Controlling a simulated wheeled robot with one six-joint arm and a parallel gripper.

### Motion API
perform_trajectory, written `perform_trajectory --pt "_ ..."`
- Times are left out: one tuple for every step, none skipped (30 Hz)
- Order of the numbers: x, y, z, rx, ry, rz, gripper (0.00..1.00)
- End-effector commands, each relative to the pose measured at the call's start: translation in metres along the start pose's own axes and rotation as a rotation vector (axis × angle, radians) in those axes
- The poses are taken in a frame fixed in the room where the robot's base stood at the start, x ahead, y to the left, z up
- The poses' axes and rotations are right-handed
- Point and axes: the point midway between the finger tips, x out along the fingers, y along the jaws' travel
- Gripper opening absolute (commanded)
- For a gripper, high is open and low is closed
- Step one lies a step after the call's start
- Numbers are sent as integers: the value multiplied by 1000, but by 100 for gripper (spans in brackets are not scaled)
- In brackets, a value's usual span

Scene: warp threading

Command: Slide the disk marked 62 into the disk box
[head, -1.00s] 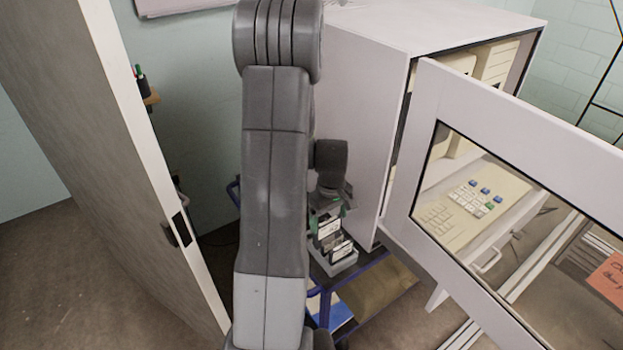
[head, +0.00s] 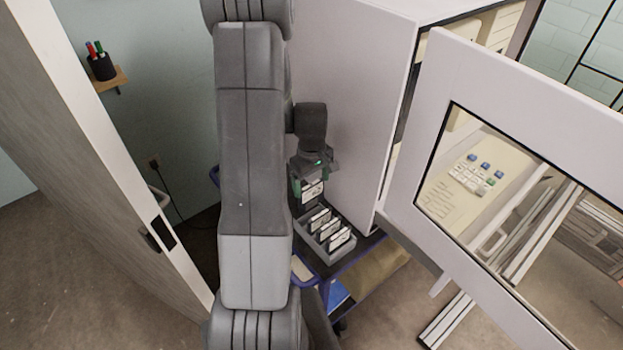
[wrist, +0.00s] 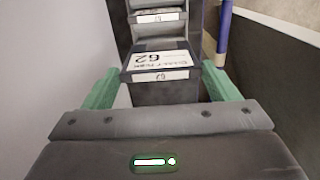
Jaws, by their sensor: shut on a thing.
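My gripper (head: 309,184) has green fingers and is shut on a dark disk with a white label (head: 312,192). In the wrist view the label of the disk (wrist: 160,62) reads 62, upside down, and the disk is between the green fingers (wrist: 162,88). The grey disk box (head: 346,252) is below and to the right of the held disk in the head view. Several labelled disks (head: 328,230) stand in it in a row. The held disk is at the box's back left end; I cannot tell whether its lower edge is inside the box.
The box stands on a blue-framed cart (head: 352,274) with a lower shelf. A tall white cabinet (head: 360,100) is close on the right, its windowed door (head: 432,120) open. A grey panel with a white edge (head: 110,140) stands left. A pen cup (head: 102,67) sits on a wall shelf.

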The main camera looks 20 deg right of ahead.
Motion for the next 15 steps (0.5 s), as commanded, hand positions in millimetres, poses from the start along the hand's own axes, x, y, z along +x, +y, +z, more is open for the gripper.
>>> perform_trajectory --pt "4 0 0 0 0 0 58" --pt "6 0 0 0 0 0 58" --pt "8 0 0 0 0 0 58" --pt "9 0 0 0 0 0 58" --pt "11 0 0 0 0 0 58" --pt "13 0 0 0 1 0 58" --pt "14 0 0 0 1 1 58" --pt "16 0 0 0 1 1 58" --pt "18 0 0 0 1 1 58" --pt "19 0 0 0 1 0 58" --pt "21 0 0 0 0 0 58" --pt "23 0 0 0 0 0 58" --pt "24 0 0 0 0 0 58" --pt "26 0 0 0 0 0 58" --pt "28 0 0 0 0 0 58"
